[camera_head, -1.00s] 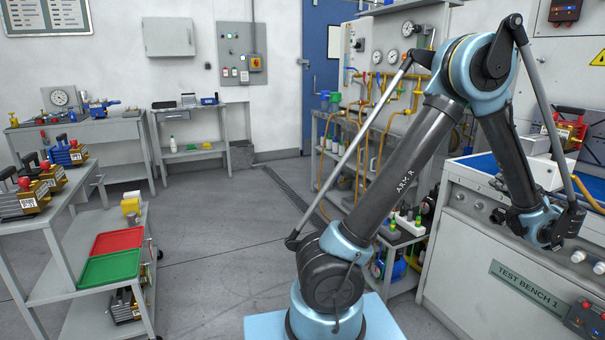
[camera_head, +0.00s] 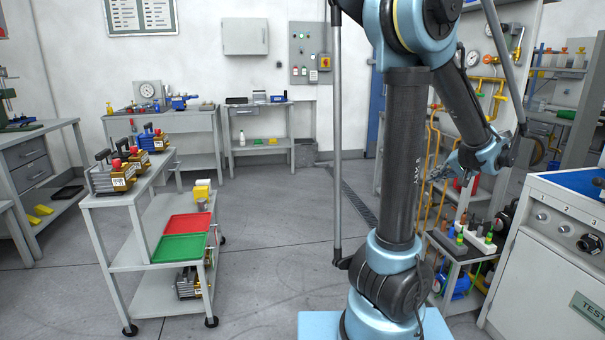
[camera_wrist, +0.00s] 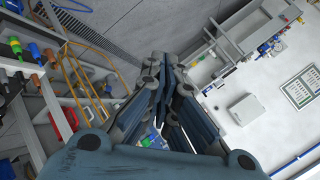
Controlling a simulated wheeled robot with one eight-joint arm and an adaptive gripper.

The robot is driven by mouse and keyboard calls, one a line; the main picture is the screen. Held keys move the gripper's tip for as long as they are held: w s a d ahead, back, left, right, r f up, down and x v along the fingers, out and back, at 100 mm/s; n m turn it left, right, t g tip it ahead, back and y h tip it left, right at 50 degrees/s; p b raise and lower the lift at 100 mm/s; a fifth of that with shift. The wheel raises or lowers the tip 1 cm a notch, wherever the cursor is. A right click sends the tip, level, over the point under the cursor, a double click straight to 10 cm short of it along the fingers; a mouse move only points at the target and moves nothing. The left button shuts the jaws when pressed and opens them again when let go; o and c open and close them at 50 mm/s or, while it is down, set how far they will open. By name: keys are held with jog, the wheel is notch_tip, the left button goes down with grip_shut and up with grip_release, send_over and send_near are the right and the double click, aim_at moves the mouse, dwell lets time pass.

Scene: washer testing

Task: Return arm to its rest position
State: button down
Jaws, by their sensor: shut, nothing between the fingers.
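My arm (camera_head: 404,150) stands upright on its light blue base in the head view, with its forearm folding down to the right. My gripper (camera_head: 462,178) hangs at the end of the forearm, in front of the orange hoses and above the small shelf with bottles. In the wrist view my gripper (camera_wrist: 165,72) shows its fingers together with nothing between them. It touches nothing that I can see.
The test bench (camera_head: 545,265) stands close at the right. A trolley (camera_head: 122,198) with pumps, a red tray (camera_head: 187,223) and a green tray (camera_head: 179,247) stands at the left. Open floor (camera_head: 270,240) lies between the trolley and my arm.

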jog(key=s+a+f+n+g, duration=0.2)
jog(key=s+a, duration=0.2)
jog(key=a, duration=0.6)
jog(key=s+a+f+n+g, duration=0.1)
jog(key=s+a+f+g, duration=0.15)
jog(key=a, duration=0.85)
jog(key=s+a+f+n+g+h, duration=0.1)
jog(key=s+a+f+n+h, duration=0.1)
jog(key=s, duration=0.6)
jog(key=s+a+f+n+g+h, duration=0.1)
jog(key=s+a+f+n+h, duration=0.1)
jog(key=s+a+f, duration=0.3)
jog(key=shift+s+f+g, duration=0.35)
jog(key=shift+s+f, duration=0.35)
jog(key=shift+s, duration=0.85)
jog(key=shift+d, duration=0.15)
